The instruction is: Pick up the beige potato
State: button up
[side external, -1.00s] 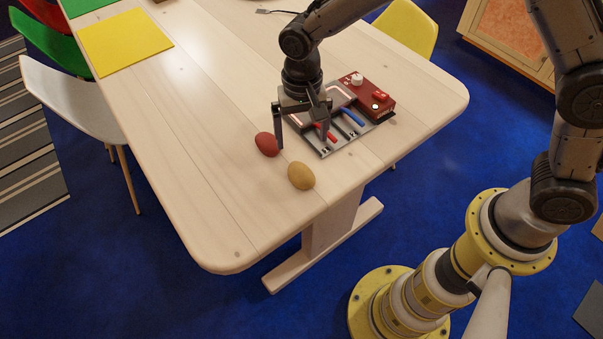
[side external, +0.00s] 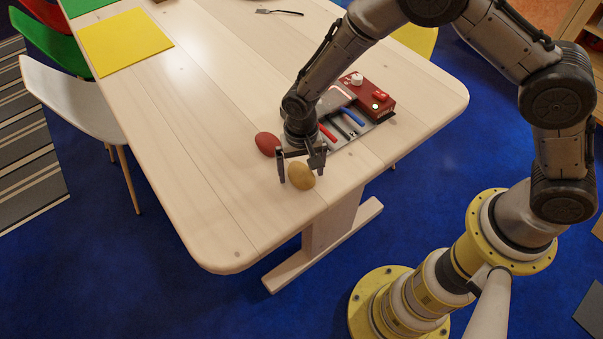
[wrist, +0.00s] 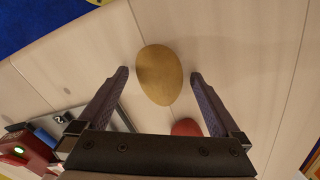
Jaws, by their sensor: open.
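The beige potato (side external: 301,177) lies on the wooden table near its front edge. In the wrist view the beige potato (wrist: 160,75) is an oval just beyond the fingertips, roughly centred between them. My gripper (side external: 300,176) is open and empty, pointing down over the potato, with a finger to each side of it in the side view. In the wrist view the fingers of my gripper (wrist: 159,73) are spread wider than the potato. I cannot tell whether either finger touches it.
A red potato-like object (side external: 267,143) lies close behind to the left; it also shows in the wrist view (wrist: 186,127). A red box (side external: 368,96) and a tray with coloured tools (side external: 347,124) stand behind the gripper. A yellow mat (side external: 125,42) lies far left. The table's left front is clear.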

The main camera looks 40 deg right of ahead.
jog(key=c, duration=1.3)
jog(key=shift+c, duration=0.3)
jog(key=shift+r, duration=0.15)
